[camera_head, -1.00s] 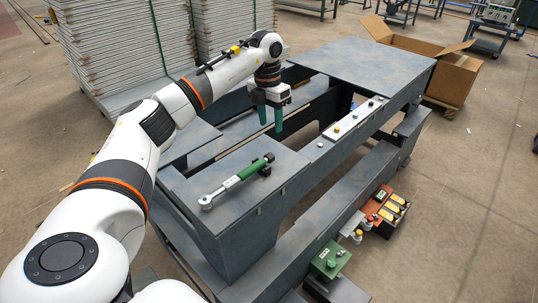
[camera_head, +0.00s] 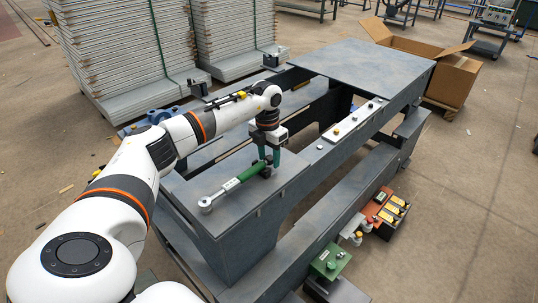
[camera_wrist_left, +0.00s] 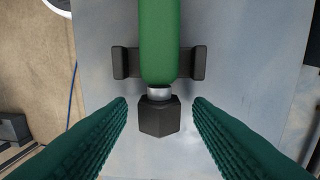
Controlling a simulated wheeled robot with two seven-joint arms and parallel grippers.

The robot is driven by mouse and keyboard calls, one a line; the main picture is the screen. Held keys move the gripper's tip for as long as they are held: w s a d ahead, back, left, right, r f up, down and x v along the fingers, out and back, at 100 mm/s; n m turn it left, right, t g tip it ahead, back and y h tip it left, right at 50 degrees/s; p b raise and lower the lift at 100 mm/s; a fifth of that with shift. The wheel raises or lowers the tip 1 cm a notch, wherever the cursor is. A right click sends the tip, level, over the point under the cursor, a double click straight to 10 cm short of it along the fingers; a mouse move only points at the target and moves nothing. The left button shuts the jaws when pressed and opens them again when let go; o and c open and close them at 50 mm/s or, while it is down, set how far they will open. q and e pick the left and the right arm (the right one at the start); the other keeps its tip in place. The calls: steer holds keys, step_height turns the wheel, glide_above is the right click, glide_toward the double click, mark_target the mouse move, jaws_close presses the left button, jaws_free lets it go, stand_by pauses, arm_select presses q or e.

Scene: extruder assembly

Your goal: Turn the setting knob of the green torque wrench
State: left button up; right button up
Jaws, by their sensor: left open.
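The green torque wrench (camera_head: 233,184) lies on the near dark table top, its ratchet head toward the lower left. In the left wrist view its green handle (camera_wrist_left: 159,40) comes down from the top and rests in a black holder (camera_wrist_left: 126,63). Below a short silver collar sits the black faceted setting knob (camera_wrist_left: 159,116). My left gripper (camera_head: 269,163) points down at the knob end of the wrench. In the left wrist view its green ribbed fingers (camera_wrist_left: 159,130) stand open on both sides of the knob, with a gap on each side. My right gripper is not in view.
A white strip with several small knobs (camera_head: 352,122) lies on the frame to the right. A flat dark table top (camera_head: 365,68) is behind. Small machine units (camera_head: 330,260) stand low at the right. An open cardboard box (camera_head: 450,75) stands at the back right.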

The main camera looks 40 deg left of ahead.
arm_select(q)
steer(key=c, duration=1)
